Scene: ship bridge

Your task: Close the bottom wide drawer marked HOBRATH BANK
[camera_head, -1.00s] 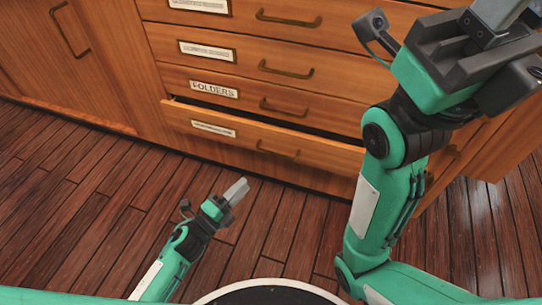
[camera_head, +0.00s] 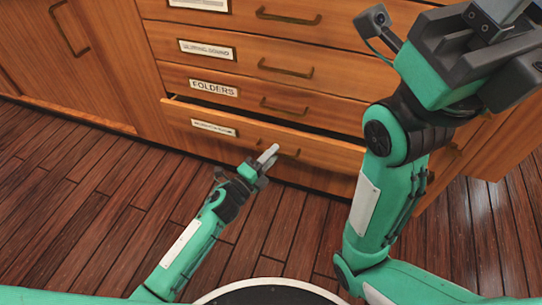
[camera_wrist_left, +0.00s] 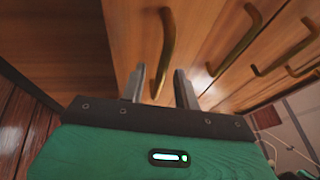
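The bottom wide drawer (camera_head: 325,153) stands partly open, its front out from the cabinet with a dark gap above it. Its label (camera_head: 214,128) is too small to read surely. My left gripper (camera_head: 268,153) is at the drawer front, by its handle (camera_head: 291,151), and partly covers it. In the left wrist view the two fingers of my left gripper (camera_wrist_left: 160,78) are apart, with the drawer handle (camera_wrist_left: 167,45) showing between and beyond them; contact cannot be told. My right gripper (camera_head: 503,14) is high at the upper right, cut off by the picture's edge.
Shut drawers stand above, one marked FOLDERS (camera_head: 213,88). A cabinet door (camera_head: 55,60) is at the left. My right arm covers the drawers' right end. The plank floor (camera_head: 75,190) in front is clear at the left.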

